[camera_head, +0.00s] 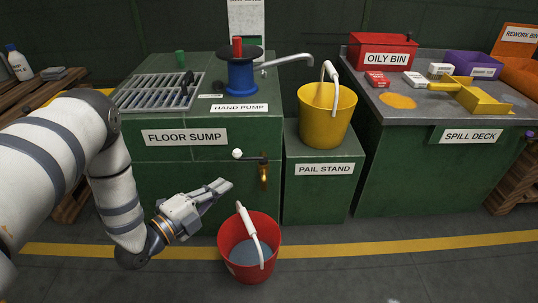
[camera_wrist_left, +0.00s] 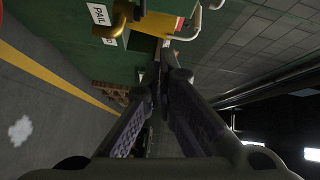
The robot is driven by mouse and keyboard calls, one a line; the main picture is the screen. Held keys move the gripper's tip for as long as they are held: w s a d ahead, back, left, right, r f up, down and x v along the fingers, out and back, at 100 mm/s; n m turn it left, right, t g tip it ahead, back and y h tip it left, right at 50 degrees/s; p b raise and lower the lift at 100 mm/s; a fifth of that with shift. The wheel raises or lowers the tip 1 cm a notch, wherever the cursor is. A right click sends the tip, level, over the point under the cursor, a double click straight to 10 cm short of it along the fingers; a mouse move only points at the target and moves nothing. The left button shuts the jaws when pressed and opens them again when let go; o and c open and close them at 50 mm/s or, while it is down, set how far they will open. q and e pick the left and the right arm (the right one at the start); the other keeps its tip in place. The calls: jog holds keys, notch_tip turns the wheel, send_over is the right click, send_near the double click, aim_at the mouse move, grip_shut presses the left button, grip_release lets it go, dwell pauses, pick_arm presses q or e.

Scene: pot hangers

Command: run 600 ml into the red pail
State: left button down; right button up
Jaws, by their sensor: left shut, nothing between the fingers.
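The red pail (camera_head: 236,262) stands upright on the floor in front of the green sump cabinet, its white handle raised. Grey-blue liquid (camera_head: 252,254) shows inside; its level in ml cannot be read. A brass tap (camera_head: 264,174) on the cabinet front is above the pail; a dark lever with a white ball knob (camera_head: 238,153) is above and left of the tap. My left gripper (camera_head: 228,185) is shut and empty, left of the tap and above the pail's left side. Its shut fingers show in the left wrist view (camera_wrist_left: 164,76). My right gripper is not in view.
A blue hand pump (camera_head: 241,76) with a grey spout stands on the cabinet. A yellow pail (camera_head: 327,113) sits on the pail stand (camera_head: 324,194). The spill deck (camera_head: 450,115) at right holds a red oily bin (camera_head: 382,50) and a yellow dustpan (camera_head: 476,98). Front floor is clear.

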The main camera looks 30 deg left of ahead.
pick_arm(q)
jog(key=w+a+f+b, duration=0.1)
jog(key=w+a+b, duration=0.1)
jog(key=w, duration=0.9)
jog(key=shift+f+b, duration=0.35)
jog(key=shift+b, duration=0.55)
jog(key=shift+a, duration=0.15)
jog(key=shift+w+a, duration=0.25)
jog(key=shift+a, duration=0.3)
jog(key=shift+d, duration=0.1)
